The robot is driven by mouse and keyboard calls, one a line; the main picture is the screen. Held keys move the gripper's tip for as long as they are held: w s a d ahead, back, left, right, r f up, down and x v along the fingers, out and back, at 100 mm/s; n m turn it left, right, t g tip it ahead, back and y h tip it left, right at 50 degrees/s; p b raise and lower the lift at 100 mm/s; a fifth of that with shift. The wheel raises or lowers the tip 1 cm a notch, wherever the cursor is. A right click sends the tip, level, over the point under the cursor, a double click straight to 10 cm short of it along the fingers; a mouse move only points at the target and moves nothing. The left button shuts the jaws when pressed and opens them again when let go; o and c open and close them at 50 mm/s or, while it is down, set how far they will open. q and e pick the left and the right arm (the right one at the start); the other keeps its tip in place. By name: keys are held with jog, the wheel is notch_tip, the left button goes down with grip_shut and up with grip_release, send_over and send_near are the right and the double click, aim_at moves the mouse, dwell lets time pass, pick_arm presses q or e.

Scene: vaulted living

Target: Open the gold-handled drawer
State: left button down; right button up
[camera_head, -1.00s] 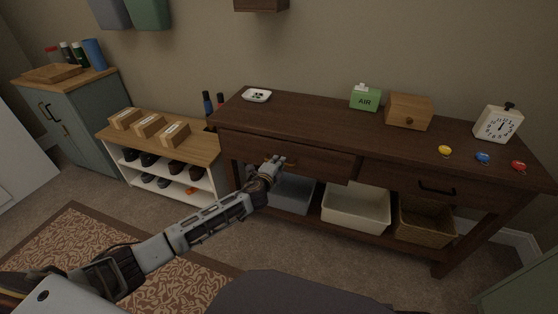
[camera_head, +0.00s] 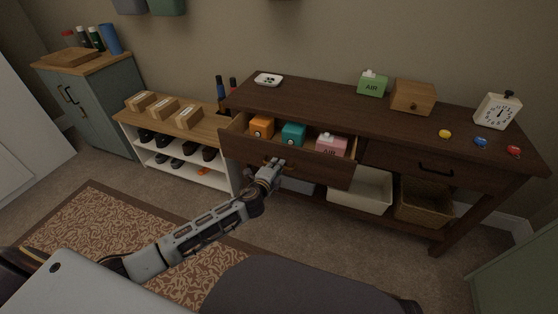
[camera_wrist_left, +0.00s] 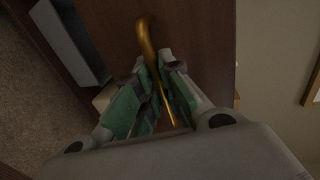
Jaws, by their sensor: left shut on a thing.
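The left drawer (camera_head: 286,160) of the dark wood console table stands pulled out, its inside showing. In it sit an orange box (camera_head: 262,127), a teal box (camera_head: 293,134) and a pink box (camera_head: 331,144). My left gripper (camera_head: 272,169) is at the drawer's front face. In the left wrist view its green-padded fingers (camera_wrist_left: 157,98) are shut around the gold handle (camera_wrist_left: 148,52), which runs between them. In the head view the gripper hides most of the handle. My right gripper is not in view.
The right drawer (camera_head: 432,168) has a black handle and is shut. Bins stand below. A shoe rack (camera_head: 178,148) is left.

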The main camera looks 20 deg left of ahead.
pick_arm(q)
jog(key=shift+s, duration=0.6)
jog(key=c, duration=1.8)
grip_release()
jog(key=shift+c, duration=0.2)
jog(key=shift+s, duration=0.1)
jog(key=v, duration=1.1)
jog(key=shift+s, duration=0.35)
jog(key=shift+a, duration=0.1)
